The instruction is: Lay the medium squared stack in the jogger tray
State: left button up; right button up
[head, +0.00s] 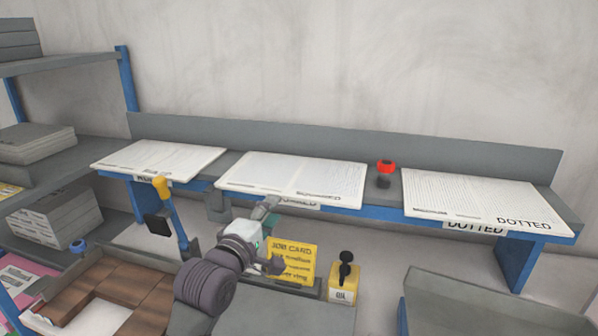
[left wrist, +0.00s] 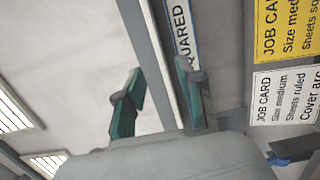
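The squared stack (head: 292,174) is a white sheet pile in the middle of the shelf, with its label at the front edge. My left gripper (head: 268,207) is at that front edge, near the label. In the left wrist view its two fingers (left wrist: 160,98) stand apart, with a pale edge and the SQUARED label (left wrist: 184,40) running between and beside them. I cannot tell whether they touch the stack. A grey walled tray (head: 500,312) at the lower right may be the jogger tray; no label shows. My right gripper is out of view.
The dotted stack (head: 480,200) lies right and another stack (head: 160,158) left on the shelf. A red knob (head: 385,168) stands between stacks. Below are a yellow job card (head: 295,262), a yellow block with black knob (head: 344,280) and a yellow-handled lever (head: 170,210). Brown blocks (head: 110,290) fill a bin.

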aim_at(287, 190)
pick_arm(q)
jog(key=p+x, duration=0.2)
jog(key=x, duration=0.6)
jog(key=shift+w+a, duration=0.1)
jog(key=shift+w, duration=0.5)
jog(key=shift+w+d+f, duration=0.1)
jog(key=shift+d, duration=0.15)
grip_shut()
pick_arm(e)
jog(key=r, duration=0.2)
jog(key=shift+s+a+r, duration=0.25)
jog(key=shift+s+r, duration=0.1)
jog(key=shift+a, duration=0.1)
